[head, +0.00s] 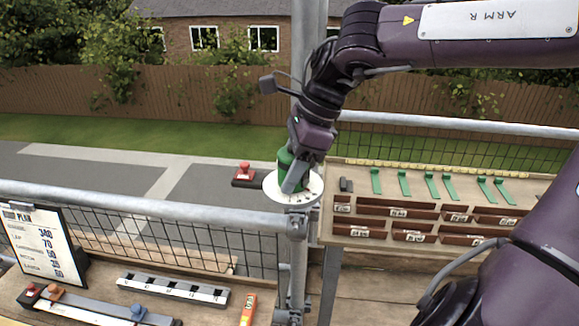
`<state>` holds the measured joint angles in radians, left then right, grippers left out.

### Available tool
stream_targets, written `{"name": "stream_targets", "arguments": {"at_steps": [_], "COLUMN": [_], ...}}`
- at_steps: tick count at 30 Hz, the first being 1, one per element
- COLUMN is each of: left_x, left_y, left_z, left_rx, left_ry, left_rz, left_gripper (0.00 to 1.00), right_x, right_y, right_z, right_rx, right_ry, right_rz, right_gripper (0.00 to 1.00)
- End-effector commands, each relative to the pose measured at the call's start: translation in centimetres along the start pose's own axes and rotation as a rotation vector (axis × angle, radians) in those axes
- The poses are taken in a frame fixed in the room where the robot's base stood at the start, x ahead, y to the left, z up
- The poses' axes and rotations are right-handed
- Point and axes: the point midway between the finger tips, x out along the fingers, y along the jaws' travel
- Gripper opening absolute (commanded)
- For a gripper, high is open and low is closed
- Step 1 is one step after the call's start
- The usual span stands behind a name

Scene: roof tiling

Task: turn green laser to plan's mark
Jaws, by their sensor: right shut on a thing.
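The green laser (284,157) sits on a round white dial plate (273,190) on top of a scaffold post. The plate has dark marks around its rim, too small to read. My right gripper (295,178) comes down from above and is shut on the green laser, hiding much of it. The plan (38,240) is a white sheet on a dark board at the far left, with several printed rows and numbers; I cannot read surely which row is for the laser. My left gripper is not in view.
A red-topped device (245,175) stands left of the dial. At right, a bench (336,235) holds several green pieces (405,185) and labelled compartments. A slotted grey bar (172,289) and an orange box (248,310) lie at lower left. Scaffold rails (130,203) run beside the post.

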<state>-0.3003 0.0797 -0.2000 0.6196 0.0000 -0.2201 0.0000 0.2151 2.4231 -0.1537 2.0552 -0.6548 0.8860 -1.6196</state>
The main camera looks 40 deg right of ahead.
Motion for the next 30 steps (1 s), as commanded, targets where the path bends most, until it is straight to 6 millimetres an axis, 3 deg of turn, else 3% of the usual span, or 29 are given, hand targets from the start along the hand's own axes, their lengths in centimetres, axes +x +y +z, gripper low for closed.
{"name": "stream_targets", "arguments": {"at_steps": [1, 6, 16, 30], "left_x": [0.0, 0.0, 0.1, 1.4], "left_y": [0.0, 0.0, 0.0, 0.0], "left_z": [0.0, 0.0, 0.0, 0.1], "left_rx": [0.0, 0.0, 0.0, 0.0], "left_ry": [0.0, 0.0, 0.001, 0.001], "left_rz": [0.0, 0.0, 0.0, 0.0], "left_gripper": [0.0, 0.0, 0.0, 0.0], "right_x": [-0.1, -0.1, -0.4, -7.2], "right_y": [-0.1, -0.1, -0.1, -0.1], "right_z": [0.1, 0.1, 0.0, 0.0], "right_rx": [-0.001, 0.0, 0.001, 0.001], "right_ry": [-0.002, -0.001, -0.001, 0.0], "right_rz": [-0.005, -0.004, -0.004, -0.006], "right_gripper": [0.51, 0.72, 0.72, 0.72]}}
